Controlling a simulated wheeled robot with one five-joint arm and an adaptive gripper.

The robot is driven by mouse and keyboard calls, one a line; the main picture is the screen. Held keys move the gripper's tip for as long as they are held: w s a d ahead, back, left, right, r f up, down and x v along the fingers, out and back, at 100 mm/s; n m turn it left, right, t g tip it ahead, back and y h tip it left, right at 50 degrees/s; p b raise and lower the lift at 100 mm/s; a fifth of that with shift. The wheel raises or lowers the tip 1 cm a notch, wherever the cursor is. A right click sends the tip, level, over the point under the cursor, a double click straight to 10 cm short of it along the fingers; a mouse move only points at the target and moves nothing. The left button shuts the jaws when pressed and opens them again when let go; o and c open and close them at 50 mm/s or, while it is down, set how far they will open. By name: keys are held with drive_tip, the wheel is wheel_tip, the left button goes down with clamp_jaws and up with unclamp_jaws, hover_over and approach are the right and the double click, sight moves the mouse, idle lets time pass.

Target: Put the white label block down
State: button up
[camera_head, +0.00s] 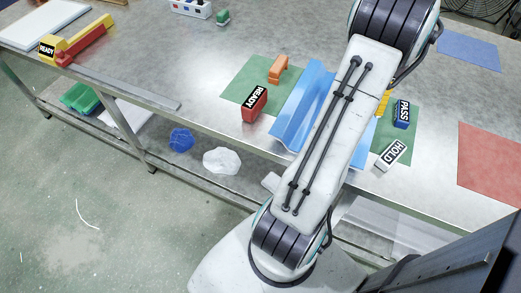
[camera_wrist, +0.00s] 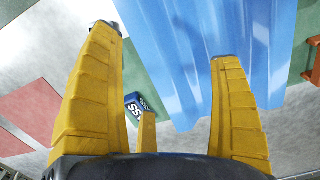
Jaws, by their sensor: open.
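In the wrist view a pale, dark-edged piece, probably this block, shows behind the left fingertip, mostly hidden. My gripper (camera_wrist: 166,45) is open, its yellow fingers wide apart with nothing held between them. In the head view my arm hides most of it; a bit of yellow shows beside the blue PASS block. The blue PASS block (camera_head: 401,114) stands on the mat and also shows between the fingers in the wrist view (camera_wrist: 134,104).
The blue corrugated sheet (camera_head: 300,103) lies under and left of my arm, close to the right finger. A red mat (camera_head: 490,160) lies bare at right.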

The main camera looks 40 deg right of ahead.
drive_tip(key=w+a+r+n+t+h, duration=0.1)
drive_tip(key=w+a+r+n, duration=0.2)
drive_tip(key=w+a, duration=0.55)
drive_tip(key=w+a+r+n, duration=0.4)
drive_tip(key=w+a, duration=0.2)
drive_tip(key=a, duration=0.6)
drive_tip(key=s+a+n+t, duration=0.1)
drive_tip(key=s+a+n, duration=0.2)
drive_tip(key=a, duration=0.7)
drive_tip(key=s+a+f+n+t, duration=0.1)
drive_tip(key=s+a+n, duration=0.2)
drive_tip(key=a, duration=0.8)
drive_tip(key=shift+s+a+n+y, duration=0.3)
drive_tip(key=shift+s+n, duration=0.05)
drive_tip(key=shift+n, duration=0.55)
drive_tip(key=shift+d+f, duration=0.1)
